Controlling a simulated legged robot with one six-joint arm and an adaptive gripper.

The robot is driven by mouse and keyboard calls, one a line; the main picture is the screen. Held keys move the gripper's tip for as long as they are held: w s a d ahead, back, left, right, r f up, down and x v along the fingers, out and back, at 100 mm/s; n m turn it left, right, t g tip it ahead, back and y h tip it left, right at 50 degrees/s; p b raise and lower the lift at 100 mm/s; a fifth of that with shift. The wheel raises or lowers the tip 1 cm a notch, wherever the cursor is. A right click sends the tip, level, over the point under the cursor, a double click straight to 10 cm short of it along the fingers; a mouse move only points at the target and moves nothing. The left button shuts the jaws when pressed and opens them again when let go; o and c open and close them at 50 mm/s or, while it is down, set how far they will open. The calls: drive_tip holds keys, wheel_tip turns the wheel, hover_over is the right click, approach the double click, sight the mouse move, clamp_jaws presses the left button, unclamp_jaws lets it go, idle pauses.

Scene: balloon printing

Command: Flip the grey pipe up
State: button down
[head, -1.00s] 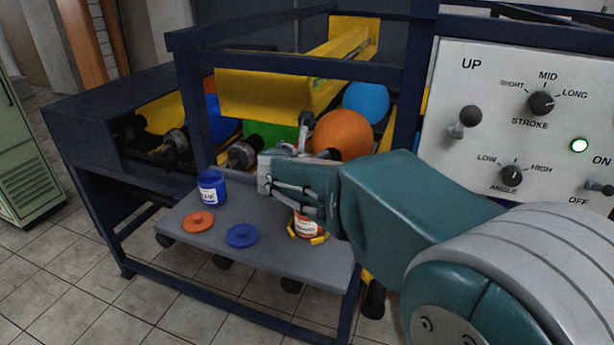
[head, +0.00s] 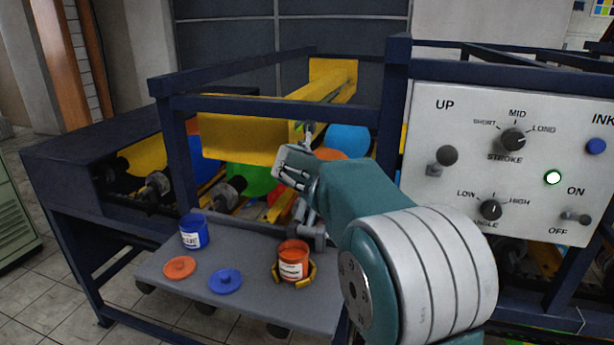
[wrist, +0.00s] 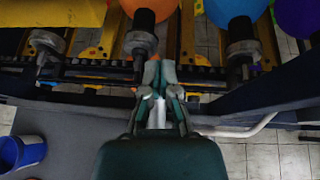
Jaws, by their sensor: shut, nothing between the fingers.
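My gripper (head: 287,163) is shut and empty in the head view, raised above the tray at the front of the machine. In the wrist view my gripper (wrist: 158,74) points at the dark rail. A light grey bent pipe (wrist: 247,131) shows to the right of my fingers in the wrist view, apart from the fingertips. Part of it is hidden behind my gripper. In the head view my arm covers much of that area, and I cannot clearly pick out the pipe there.
The tray (head: 205,262) carries a blue can (head: 194,233), an orange can (head: 293,261), an orange lid (head: 179,267) and a blue lid (head: 225,281). A yellow beam (head: 240,143) lies above the balloons. The control panel (head: 470,170) stands at the right.

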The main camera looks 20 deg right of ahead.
drive_tip(key=shift+d+x, duration=0.2)
drive_tip(key=shift+x, duration=1.1)
drive_tip(key=shift+r, duration=0.15)
drive_tip(key=shift+a+r, duration=0.1)
drive_tip(key=shift+s+a+r, duration=0.2)
drive_tip(key=shift+a, duration=0.05)
drive_tip(key=v, duration=0.3)
drive_tip(key=shift+a+r, duration=0.1)
drive_tip(key=shift+r, duration=0.05)
wheel_tip(320, 180, up, 10)
drive_tip(key=s, duration=0.2)
drive_tip(key=shift+d+f, duration=0.25)
